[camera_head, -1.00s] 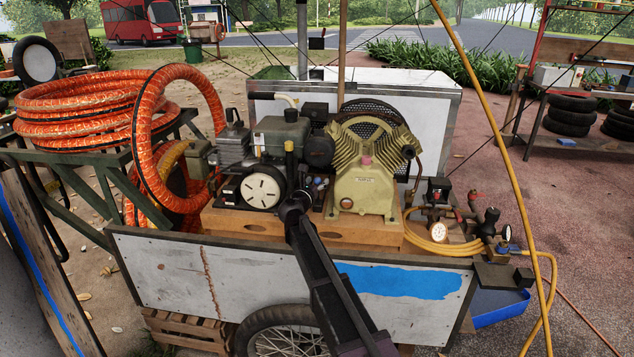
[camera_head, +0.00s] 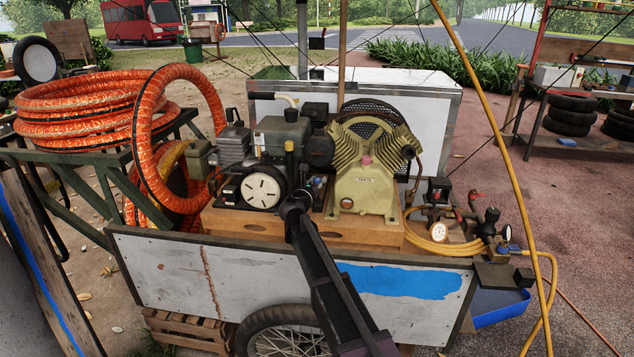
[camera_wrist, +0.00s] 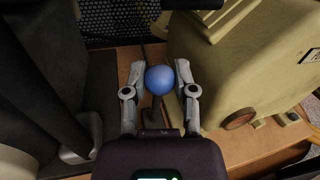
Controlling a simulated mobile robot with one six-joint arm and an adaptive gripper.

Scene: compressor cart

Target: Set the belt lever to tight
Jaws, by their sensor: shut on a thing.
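The belt lever has a round blue knob (camera_wrist: 160,80) on a short dark stem, in the middle of the wrist view. It stands in the gap between the dark engine on the left and the tan compressor pump (camera_wrist: 235,70) on the right. My gripper (camera_wrist: 160,72) has one grey finger on each side of the knob and is shut on it. In the head view, the dark end of my arm reaches over the cart's near side to the gap between engine (camera_head: 280,150) and pump. A small bit of blue shows there; most of the lever is hidden. Tight and loose marks are not readable.
The cart's white side panel (camera_head: 250,290) lies under my arm. Orange hose coils (camera_head: 75,105) are at the left. Gauges and valves (camera_head: 440,230) with a yellow hose (camera_head: 505,165) stand at the right. A black mesh guard (camera_wrist: 110,20) is behind the lever.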

